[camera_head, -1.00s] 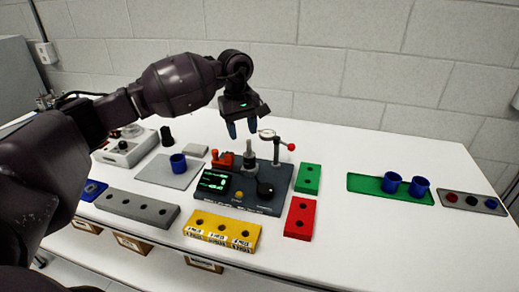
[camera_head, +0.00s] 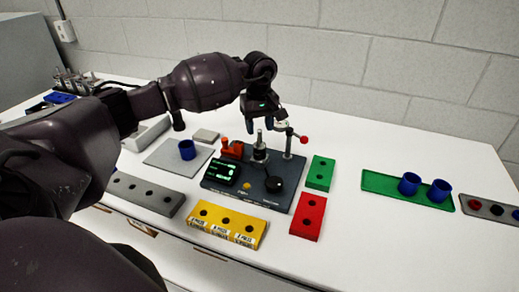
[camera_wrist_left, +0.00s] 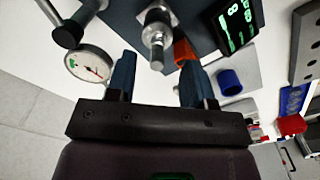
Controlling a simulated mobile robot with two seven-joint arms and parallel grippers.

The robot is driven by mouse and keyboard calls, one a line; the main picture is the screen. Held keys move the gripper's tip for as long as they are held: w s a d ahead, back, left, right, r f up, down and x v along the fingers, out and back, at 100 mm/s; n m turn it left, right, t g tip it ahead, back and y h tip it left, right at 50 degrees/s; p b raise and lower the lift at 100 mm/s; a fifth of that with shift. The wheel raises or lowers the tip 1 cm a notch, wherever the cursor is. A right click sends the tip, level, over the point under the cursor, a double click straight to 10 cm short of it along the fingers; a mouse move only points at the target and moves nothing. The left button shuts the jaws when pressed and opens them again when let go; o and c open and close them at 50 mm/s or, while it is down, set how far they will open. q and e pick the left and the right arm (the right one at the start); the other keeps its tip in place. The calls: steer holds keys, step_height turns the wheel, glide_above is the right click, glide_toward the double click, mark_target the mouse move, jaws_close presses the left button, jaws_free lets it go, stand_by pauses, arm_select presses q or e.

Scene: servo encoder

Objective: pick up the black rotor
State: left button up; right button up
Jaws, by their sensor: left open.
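I cannot tell for sure which piece is the black rotor. A black round piece (camera_head: 274,184) sits on the front right of the dark test device (camera_head: 223,194), and a black cylinder (camera_head: 178,120) stands at the back left, partly behind my arm. My left gripper (camera_head: 275,126) is open and empty above the back of the device, near its upright metal spindle (camera_head: 260,152). In the left wrist view, its blue fingers (camera_wrist_left: 157,62) are apart, with the spindle (camera_wrist_left: 157,35) beyond and between them. My right gripper is not in view.
A dial gauge (camera_wrist_left: 90,64) on a post is close to one finger. A red-orange part (camera_head: 232,149) stands left of the spindle. Green (camera_head: 320,172), red (camera_head: 308,216) and yellow (camera_head: 225,227) blocks surround the device. Blue cups (camera_head: 409,184) stand on a green tray (camera_head: 380,183).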

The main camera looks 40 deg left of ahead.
mark_target(260, 138)
arm_select(q)
steer(key=shift+w+a+f, duration=0.1)
steer(key=shift+w+f, duration=0.05)
steer(key=shift+f, duration=0.9)
steer(key=shift+w+f, duration=0.1)
steer(key=shift+f, duration=0.9)
jaws_close()
steer(key=shift+r, duration=0.1)
